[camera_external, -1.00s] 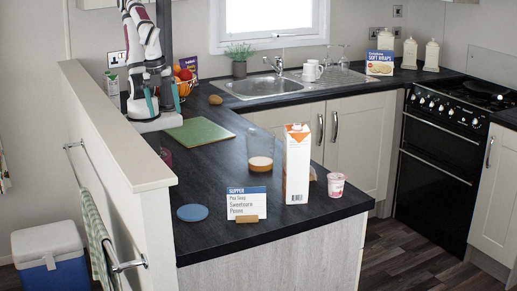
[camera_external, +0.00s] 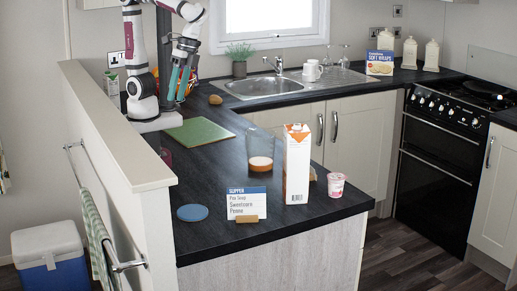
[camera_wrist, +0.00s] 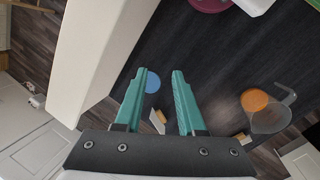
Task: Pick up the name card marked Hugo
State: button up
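No card with a readable Hugo shows. A standing card (camera_external: 246,203) in a wooden foot, near the counter's front edge, reads SUPPER, Pea Soup, Sweetcorn, Penne. A small wooden piece (camera_external: 312,174) shows behind the carton; the carton hides most of it and any writing. In the wrist view, one small card in a wooden foot (camera_wrist: 158,121) appears between the fingers, well below them, and another wooden foot (camera_wrist: 241,137) lies to the right; no writing is legible. My gripper (camera_external: 176,98) hangs over the back left of the counter. Its teal fingers are apart and empty in the wrist view (camera_wrist: 159,72).
A tall carton (camera_external: 297,165), a jug with orange content (camera_external: 260,163), a pink-white pot (camera_external: 336,185) and a blue disc (camera_external: 192,212) stand around the supper card. A green board (camera_external: 199,133) lies near my base. A raised partition (camera_external: 115,135) borders the counter's left side.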

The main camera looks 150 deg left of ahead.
jog(key=w+a+n+t+h, duration=0.35)
jog(key=w+a+n, duration=0.35)
jog(key=a+n, duration=0.35)
jog(key=s+a+f+n+t+y, duration=0.1)
jog(key=s+a+n+t+y, duration=0.15)
jog(key=a+n, duration=0.45)
jog(key=s+a+n+t+y, duration=0.1)
jog(key=s+a+n+t, duration=0.25)
jog(key=a, duration=0.85)
jog(key=s+a+f+n+t+y, duration=0.15)
jog(key=a+n+t, duration=0.3)
jog(key=a, duration=0.45)
jog(key=n, duration=0.1)
send_near(311, 167)
jog(key=shift+y, duration=0.35)
jog(key=x, duration=0.9)
jog(key=shift+f, duration=0.4)
grip_shut()
